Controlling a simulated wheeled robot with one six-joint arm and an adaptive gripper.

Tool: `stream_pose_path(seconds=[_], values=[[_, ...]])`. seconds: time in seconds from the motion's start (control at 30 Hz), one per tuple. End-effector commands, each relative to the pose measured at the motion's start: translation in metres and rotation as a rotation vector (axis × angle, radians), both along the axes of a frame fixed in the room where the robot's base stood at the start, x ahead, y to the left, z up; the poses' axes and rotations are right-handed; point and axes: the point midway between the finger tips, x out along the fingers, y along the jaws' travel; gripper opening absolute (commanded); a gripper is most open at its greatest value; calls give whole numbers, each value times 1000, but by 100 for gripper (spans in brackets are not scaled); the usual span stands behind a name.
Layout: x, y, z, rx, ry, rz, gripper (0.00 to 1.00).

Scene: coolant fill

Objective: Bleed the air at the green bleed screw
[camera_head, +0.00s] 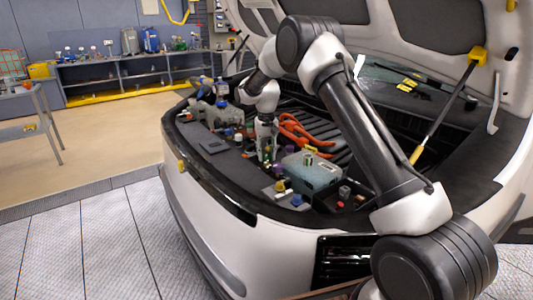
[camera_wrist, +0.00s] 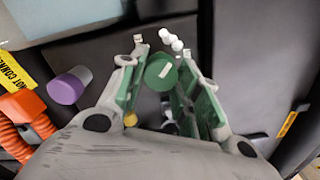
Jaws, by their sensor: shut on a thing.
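The green bleed screw (camera_wrist: 161,72) shows as a round green cap between the two green-padded fingers of my gripper (camera_wrist: 164,57) in the wrist view. The fingers stand on either side of it, and my gripper is shut on it. In the camera_head view my gripper (camera_head: 266,155) reaches down into the open front bay of the car, and the screw is too small and hidden there to make out.
A purple cap (camera_wrist: 68,86) and orange cables (camera_wrist: 24,112) lie left of my gripper in the wrist view. Small white fittings (camera_wrist: 171,38) sit just beyond the fingertips. A grey-green box (camera_head: 312,172) stands close right of my gripper. The raised hood (camera_head: 430,25) hangs above.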

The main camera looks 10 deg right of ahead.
Motion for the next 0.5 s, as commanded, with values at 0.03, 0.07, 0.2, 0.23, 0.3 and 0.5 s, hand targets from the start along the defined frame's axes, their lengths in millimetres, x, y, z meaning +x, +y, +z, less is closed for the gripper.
stream_pose_path(seconds=[0.03,0.07,0.2,0.23,0.3,0.5], values=[[0,0,1,0,-1,42,9],[0,0,1,0,-1,70,9],[0,1,1,0,-1,202,9],[0,1,1,0,-1,229,9],[0,1,1,0,-1,291,9],[0,1,1,0,-2,447,9]])
